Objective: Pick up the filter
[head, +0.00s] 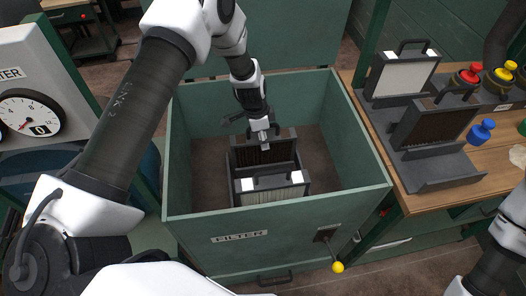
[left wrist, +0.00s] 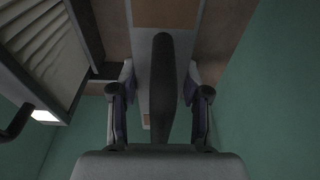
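The open-topped green box marked FILTER (head: 226,243) holds a dark-framed filter with brown pleats (head: 280,152) and, nearer me, a filter with pale pleats (head: 272,197), a dark handle and white corner patches. My left gripper (head: 263,138) is down inside the box at the top of the brown filter. In the left wrist view its fingers (left wrist: 160,105) are apart, with a dark handle bar (left wrist: 162,75) between them and gaps on both sides. The pale filter (left wrist: 45,50) shows at the left there. My right gripper is out of view; only part of that arm shows.
The wooden bench (head: 410,200) at right carries a pale filter (head: 403,77) and a brown filter (head: 432,122) in a holder, plus red, yellow and blue knobs. A yellow-knobbed lever (head: 338,267) is on the box front. The box walls stand close around my left gripper.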

